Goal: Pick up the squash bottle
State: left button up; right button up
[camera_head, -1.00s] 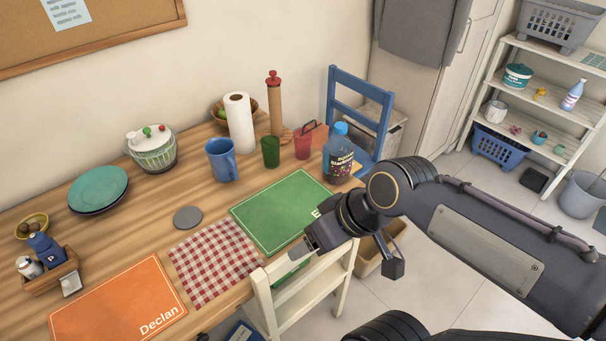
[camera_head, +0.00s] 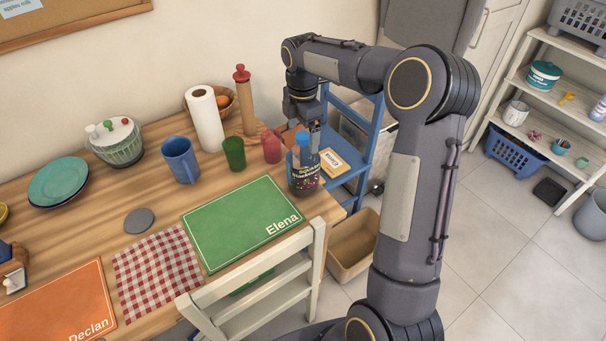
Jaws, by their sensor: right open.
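The squash bottle (camera_head: 304,178) is dark with a blue cap and a printed label. It stands upright at the right end of the wooden table, beyond the green placemat (camera_head: 243,221). My right gripper (camera_head: 306,147) points down at the bottle's top, with its jaws open around or just beside the cap; I cannot tell exactly which. The far finger is partly hidden by the bottle and the gripper body. My left gripper is not in view.
A red jug (camera_head: 271,147), a green cup (camera_head: 234,153) and a blue mug (camera_head: 181,160) stand left of the bottle. A blue chair (camera_head: 369,150) is close behind it at right. A cream chair (camera_head: 262,290) stands at the front edge.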

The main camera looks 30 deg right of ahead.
aim_at(303, 147)
jog(key=f, duration=0.5)
jog(key=shift+s+f, duration=0.2)
jog(key=shift+s, duration=0.05)
jog(key=shift+r, duration=0.1)
grip_shut()
